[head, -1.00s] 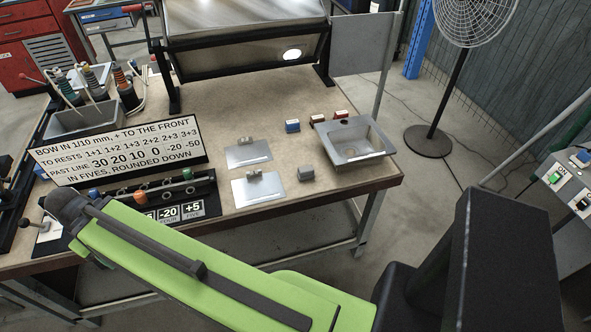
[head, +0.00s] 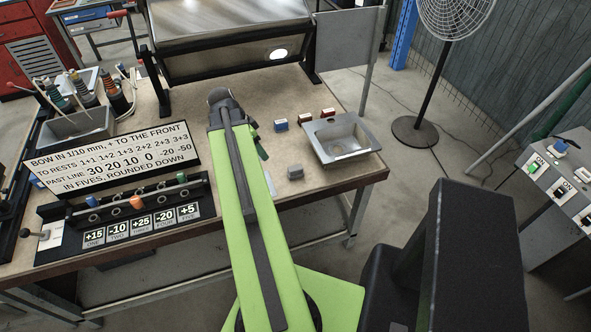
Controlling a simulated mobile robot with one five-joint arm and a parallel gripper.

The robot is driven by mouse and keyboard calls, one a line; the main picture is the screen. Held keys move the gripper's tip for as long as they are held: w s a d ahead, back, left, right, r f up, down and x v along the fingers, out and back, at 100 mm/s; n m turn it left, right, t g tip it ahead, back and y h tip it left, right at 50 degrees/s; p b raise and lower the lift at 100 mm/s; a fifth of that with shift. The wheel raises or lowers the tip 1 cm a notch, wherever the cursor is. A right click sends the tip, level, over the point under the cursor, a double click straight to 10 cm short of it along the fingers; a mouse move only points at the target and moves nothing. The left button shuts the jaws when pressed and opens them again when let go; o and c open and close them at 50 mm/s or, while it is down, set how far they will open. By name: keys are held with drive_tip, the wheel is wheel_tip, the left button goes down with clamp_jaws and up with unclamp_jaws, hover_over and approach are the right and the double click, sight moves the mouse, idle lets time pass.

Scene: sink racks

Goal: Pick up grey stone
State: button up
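A small grey block (head: 296,172), which looks like the grey stone, sits on the tan bench top near its front right, in front of the sink tray. My green arm reaches over the bench just left of it, and the arm's dark end joint is farther back than the block. My gripper's fingers do not show; they are hidden behind or below the arm. I cannot tell whether the gripper is open or shut.
A sign (head: 113,150) and a rack of coloured knobs (head: 136,201) are at left. A fan (head: 414,130) stands beyond the bench.

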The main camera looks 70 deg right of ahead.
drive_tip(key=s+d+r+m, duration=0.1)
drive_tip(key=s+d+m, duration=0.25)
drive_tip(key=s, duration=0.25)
drive_tip(key=b, duration=1.1)
approach(295, 168)
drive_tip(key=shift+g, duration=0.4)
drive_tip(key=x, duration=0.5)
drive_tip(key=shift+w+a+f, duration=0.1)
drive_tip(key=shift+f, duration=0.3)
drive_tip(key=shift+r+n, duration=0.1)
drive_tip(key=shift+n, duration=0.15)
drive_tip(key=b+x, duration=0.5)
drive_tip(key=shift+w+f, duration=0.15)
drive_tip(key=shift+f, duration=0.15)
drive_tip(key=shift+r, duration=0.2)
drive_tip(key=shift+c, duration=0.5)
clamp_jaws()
